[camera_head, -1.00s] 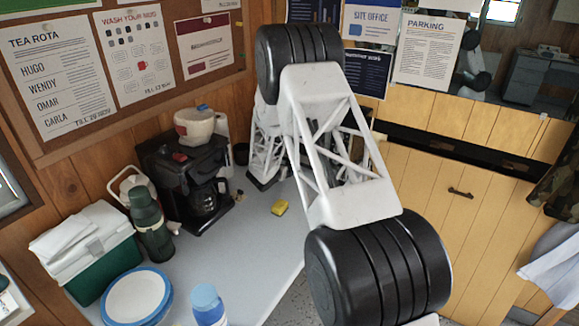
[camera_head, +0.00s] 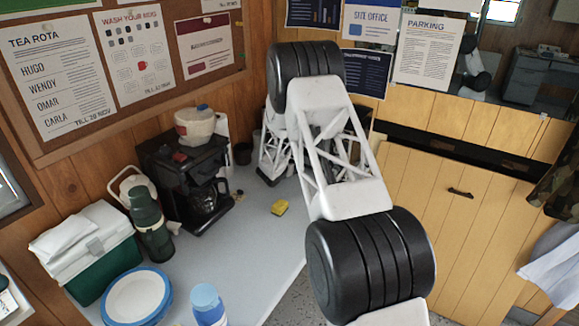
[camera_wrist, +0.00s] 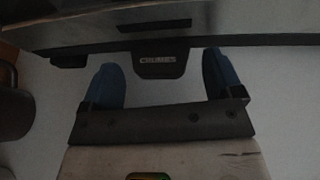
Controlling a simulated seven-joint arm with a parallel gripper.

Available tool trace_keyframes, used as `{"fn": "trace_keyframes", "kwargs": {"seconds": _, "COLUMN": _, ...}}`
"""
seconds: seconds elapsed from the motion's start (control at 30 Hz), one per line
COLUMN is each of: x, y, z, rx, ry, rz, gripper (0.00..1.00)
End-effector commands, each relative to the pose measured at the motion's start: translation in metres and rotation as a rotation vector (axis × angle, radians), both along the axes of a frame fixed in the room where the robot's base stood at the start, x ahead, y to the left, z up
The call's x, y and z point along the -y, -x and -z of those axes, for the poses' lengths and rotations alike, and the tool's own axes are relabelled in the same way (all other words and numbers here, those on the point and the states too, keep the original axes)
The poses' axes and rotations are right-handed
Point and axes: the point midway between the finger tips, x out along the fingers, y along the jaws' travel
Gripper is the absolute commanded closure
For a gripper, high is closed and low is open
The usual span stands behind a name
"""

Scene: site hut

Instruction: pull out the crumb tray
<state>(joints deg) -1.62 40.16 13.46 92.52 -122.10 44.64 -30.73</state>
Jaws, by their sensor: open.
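In the wrist view a dark tab (camera_wrist: 160,60) marked "CRUMBS" hangs from the lower edge of a long, flat-sided appliance (camera_wrist: 225,20). The tab is the pull of the crumb tray, and the rest of the tray is hidden. My gripper (camera_wrist: 163,85) is open, with one blue fingertip to the left of the tab and one to the right. Gaps show between the tab and both fingers, so it is not held. In the head view the gripper, the tab and the appliance cannot be made out behind my arm.
A dark round container (camera_wrist: 12,125) is at the wrist view's left.

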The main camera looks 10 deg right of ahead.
Motion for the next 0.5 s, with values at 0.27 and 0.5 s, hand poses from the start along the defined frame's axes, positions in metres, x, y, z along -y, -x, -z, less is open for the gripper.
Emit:
{"fn": "trace_keyframes", "kwargs": {"seconds": 0.27, "x": 0.0029, "y": -0.0040, "z": 0.0017, "rx": 0.001, "ry": 0.001, "rz": 0.000, "gripper": 0.14}}
{"fn": "trace_keyframes", "kwargs": {"seconds": 0.5, "x": 0.0027, "y": -0.0038, "z": 0.0018, "rx": 0.000, "ry": 0.000, "rz": 0.000, "gripper": 0.23}}
